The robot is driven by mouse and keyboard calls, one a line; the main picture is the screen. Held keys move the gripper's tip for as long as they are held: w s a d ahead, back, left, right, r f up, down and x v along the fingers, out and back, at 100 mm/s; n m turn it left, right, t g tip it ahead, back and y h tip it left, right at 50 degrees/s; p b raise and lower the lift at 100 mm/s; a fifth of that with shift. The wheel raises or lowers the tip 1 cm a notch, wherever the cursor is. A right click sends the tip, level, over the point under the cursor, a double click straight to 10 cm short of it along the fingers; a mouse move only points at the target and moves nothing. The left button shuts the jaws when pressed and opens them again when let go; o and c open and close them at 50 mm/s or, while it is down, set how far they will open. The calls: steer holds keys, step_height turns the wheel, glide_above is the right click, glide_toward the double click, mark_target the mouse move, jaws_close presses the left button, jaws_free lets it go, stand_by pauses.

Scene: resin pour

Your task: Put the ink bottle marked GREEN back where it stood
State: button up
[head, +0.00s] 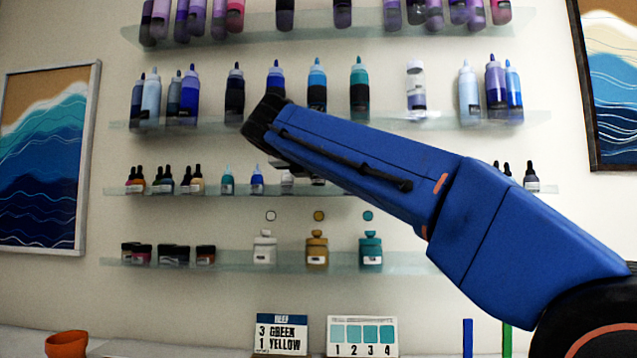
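My blue arm reaches from the lower right up to the shelves, and its dark end is in front of the second shelf. No gripper fingers show; they are hidden or out of the picture, so I cannot see whether anything is held. No label reading GREEN on a bottle can be made out. On the small-bottle shelf stand a teal bottle (227,182), a blue bottle (257,181) and a pale bottle (287,180), partly hidden by my arm. Some bottles further right on that shelf are behind the arm.
A recipe card (281,336) reads 3 GREEN, 1 YELLOW. Beside it is a card of numbered teal swatches (362,336). White, yellow and teal jars (371,250) stand on the lowest shelf under coloured dots. An orange bowl (67,344) sits lower left.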

steer(key=shift+w+f, duration=0.2)
steer(key=shift+f, duration=0.85)
steer(key=shift+f, duration=0.1)
steer(key=o, duration=1)
steer(key=v, duration=1.2)
